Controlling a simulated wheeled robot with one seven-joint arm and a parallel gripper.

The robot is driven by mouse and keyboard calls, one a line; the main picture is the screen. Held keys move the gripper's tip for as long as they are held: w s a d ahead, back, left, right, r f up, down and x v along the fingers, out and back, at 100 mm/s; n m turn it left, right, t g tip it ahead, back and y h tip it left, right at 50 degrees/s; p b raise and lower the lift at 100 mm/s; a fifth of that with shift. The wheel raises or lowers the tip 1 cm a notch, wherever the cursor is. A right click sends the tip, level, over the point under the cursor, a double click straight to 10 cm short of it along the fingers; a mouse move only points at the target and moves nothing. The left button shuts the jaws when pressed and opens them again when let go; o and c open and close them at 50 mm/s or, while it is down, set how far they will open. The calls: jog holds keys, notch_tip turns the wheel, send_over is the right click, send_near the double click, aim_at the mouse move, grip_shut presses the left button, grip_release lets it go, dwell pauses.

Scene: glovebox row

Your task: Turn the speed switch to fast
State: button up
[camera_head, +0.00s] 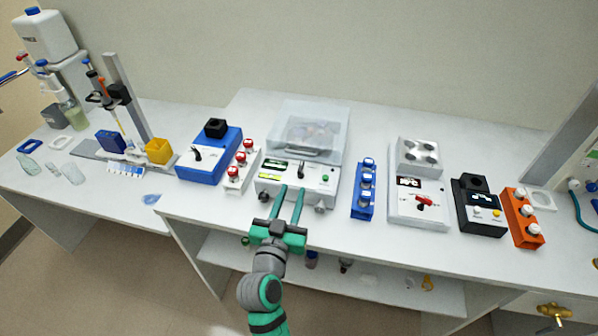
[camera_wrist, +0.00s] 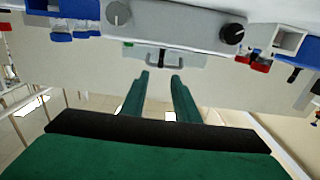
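A white machine with a clear lid (camera_head: 268,182) stands on the bench. A dark lever (camera_head: 302,169) and a green button (camera_head: 325,178) show on its top panel. A black knob (camera_head: 263,196) and a grey knob (camera_head: 320,208) sit on its front. The black knob (camera_wrist: 233,33), grey knob (camera_wrist: 118,13) and a handle (camera_wrist: 160,57) show in the wrist view, which looks turned over. My gripper (camera_head: 292,187) is at this machine's front; its green fingers (camera_wrist: 162,74) are apart with nothing between them. No speed label is readable, so I cannot tell which control is the speed switch.
To the left stand a blue box (camera_head: 210,165) with a black lever and a rack with red caps (camera_head: 234,170). To the right are a blue rack (camera_head: 364,190), a white unit (camera_head: 400,209) with a red switch (camera_head: 424,202), a black unit (camera_head: 480,206) and an orange rack (camera_head: 521,218).

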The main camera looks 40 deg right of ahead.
aim_at(299, 172)
jog(key=x, duration=0.9)
jog(key=shift+w, duration=0.1)
grip_shut()
